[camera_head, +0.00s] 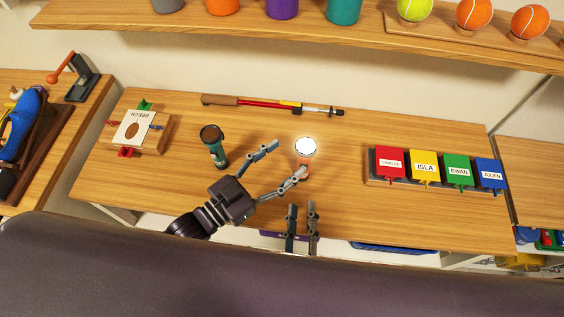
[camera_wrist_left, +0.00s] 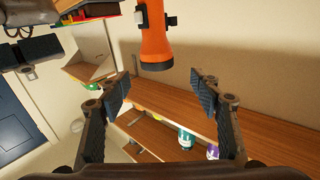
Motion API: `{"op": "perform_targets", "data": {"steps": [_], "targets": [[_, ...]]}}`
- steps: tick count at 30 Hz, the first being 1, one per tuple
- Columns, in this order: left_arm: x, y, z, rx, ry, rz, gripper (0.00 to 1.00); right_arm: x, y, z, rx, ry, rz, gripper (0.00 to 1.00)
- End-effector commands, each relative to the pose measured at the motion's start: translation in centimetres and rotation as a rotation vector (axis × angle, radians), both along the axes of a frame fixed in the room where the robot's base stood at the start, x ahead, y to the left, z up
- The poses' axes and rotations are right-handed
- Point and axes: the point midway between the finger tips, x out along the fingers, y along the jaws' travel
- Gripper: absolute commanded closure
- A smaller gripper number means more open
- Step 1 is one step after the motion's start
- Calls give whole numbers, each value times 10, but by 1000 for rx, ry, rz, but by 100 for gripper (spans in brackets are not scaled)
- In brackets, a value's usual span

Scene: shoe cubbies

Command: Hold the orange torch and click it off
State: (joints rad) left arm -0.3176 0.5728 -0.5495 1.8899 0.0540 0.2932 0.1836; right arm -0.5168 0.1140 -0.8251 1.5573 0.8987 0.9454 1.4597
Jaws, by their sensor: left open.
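The orange torch (camera_head: 304,160) stands on the wooden table in the head view, with its lens facing up and glowing bright white. In the left wrist view the orange torch (camera_wrist_left: 155,42) is at the top centre, with a dark switch on its side. My left gripper (camera_head: 288,157) is open, with its fingers pointing toward the torch; one finger overlaps the torch's lower body in the head view. In the left wrist view my left gripper (camera_wrist_left: 160,92) is empty between its pads. My right gripper (camera_head: 301,208) is lower, at the table's front edge, with its fingers apart and empty.
A dark-headed teal torch (camera_head: 213,147) stands left of my left gripper. A red stick-like tool (camera_head: 272,104) lies behind. A rack of coloured name tags (camera_head: 425,168) is at the right, and a BEECH card (camera_head: 136,129) at the left. A shelf (camera_head: 300,37) runs above.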

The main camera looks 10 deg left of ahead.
Motion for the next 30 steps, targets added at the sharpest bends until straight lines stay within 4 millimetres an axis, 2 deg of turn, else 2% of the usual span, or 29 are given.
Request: {"op": "perform_targets", "data": {"steps": [5,18,30], "targets": [[1,-6,-6,-19,51,-4,42,0,0,0,0,0,0,71],[47,-47,-5,-17,47,-4,42,0,0,0,0,0,0,71],[53,-52,-6,-16,48,-5,42,0,0,0,0,0,0,71]]}}
